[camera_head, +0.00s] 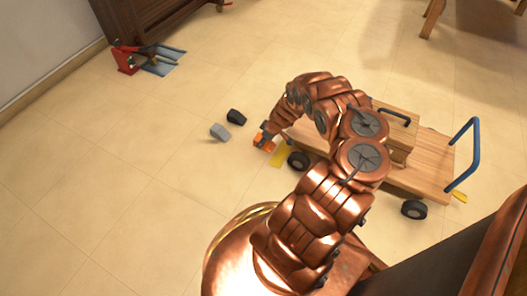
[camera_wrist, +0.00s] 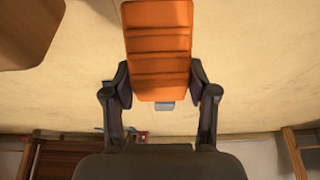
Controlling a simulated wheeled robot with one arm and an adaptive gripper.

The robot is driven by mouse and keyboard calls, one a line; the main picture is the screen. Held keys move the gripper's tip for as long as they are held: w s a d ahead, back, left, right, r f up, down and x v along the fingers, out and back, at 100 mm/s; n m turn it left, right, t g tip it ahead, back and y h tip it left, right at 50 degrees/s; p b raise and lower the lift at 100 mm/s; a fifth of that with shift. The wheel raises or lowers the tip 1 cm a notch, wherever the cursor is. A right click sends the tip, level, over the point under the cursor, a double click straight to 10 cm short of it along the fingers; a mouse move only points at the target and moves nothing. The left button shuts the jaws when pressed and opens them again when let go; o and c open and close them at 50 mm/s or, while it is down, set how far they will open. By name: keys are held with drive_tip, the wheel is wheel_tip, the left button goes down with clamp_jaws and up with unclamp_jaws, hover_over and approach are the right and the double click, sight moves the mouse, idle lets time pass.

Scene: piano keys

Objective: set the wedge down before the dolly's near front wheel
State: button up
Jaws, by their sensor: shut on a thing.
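My gripper (camera_head: 270,130) is shut on the orange ribbed wedge (camera_head: 263,141). In the wrist view the wedge (camera_wrist: 158,50) sits between the two dark fingers (camera_wrist: 159,85). The wooden dolly (camera_head: 425,165) has a blue push handle at its right end. Its near front wheel (camera_head: 298,160) is dark and shows just right of the wedge. A yellow floor mark (camera_head: 279,156) lies left of that wheel, and the wedge is close to it. My arm covers the middle of the dolly. Whether the wedge touches the floor is hard to tell.
A grey block (camera_head: 220,132) and a black block (camera_head: 236,117) lie on the floor left of my gripper. A wooden box (camera_head: 397,128) rides on the dolly. A red tool (camera_head: 125,58) stands at the back left. The floor at left is clear.

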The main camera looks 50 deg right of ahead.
drive_tip(key=shift+f+b, duration=1.35)
drive_tip(key=shift+f, duration=1.4)
drive_tip(key=shift+f, duration=0.15)
drive_tip(key=o, duration=1.4)
drive_tip(key=shift+o, duration=0.2)
